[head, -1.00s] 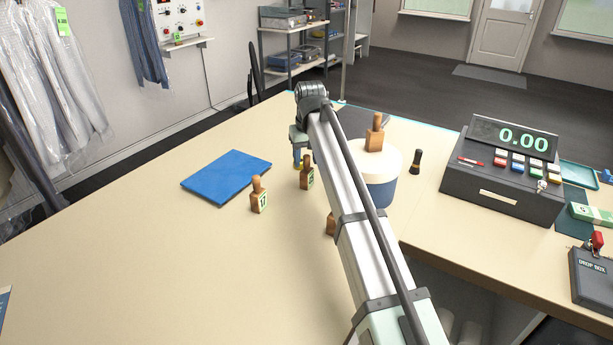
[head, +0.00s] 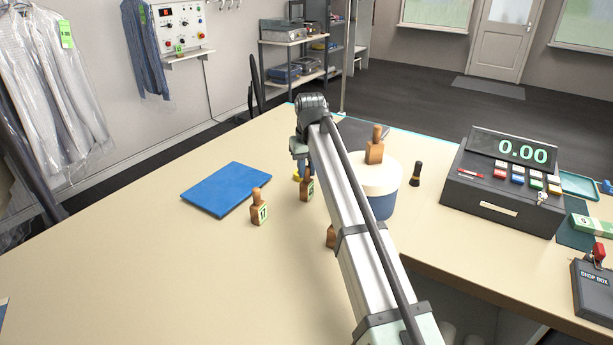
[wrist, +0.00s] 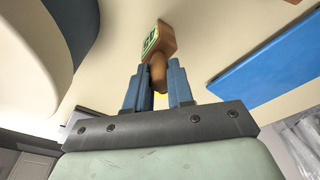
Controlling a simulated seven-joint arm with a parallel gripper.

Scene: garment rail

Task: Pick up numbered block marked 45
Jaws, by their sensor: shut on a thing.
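A wooden numbered block (head: 307,189) with a knob handle and a green label stands on the counter, just below my gripper (head: 303,174). I cannot read its number surely. In the wrist view the block (wrist: 168,40) is tilted in the picture, its handle pointing back between the blue fingers of my gripper (wrist: 157,80), which are shut on the handle. Whether its base touches the counter is not clear. Another block (head: 259,207), marked 17, stands to the left. One block (head: 375,145) stands on a white-topped blue tub (head: 381,203), and another (head: 331,236) is partly hidden behind my arm.
A blue flat pad (head: 226,189) lies left of the blocks. A dark stamp-like piece (head: 415,174) stands right of the tub. A cash register (head: 505,185) and a drop box (head: 594,290) are farther right. The counter's (head: 150,265) left front is clear.

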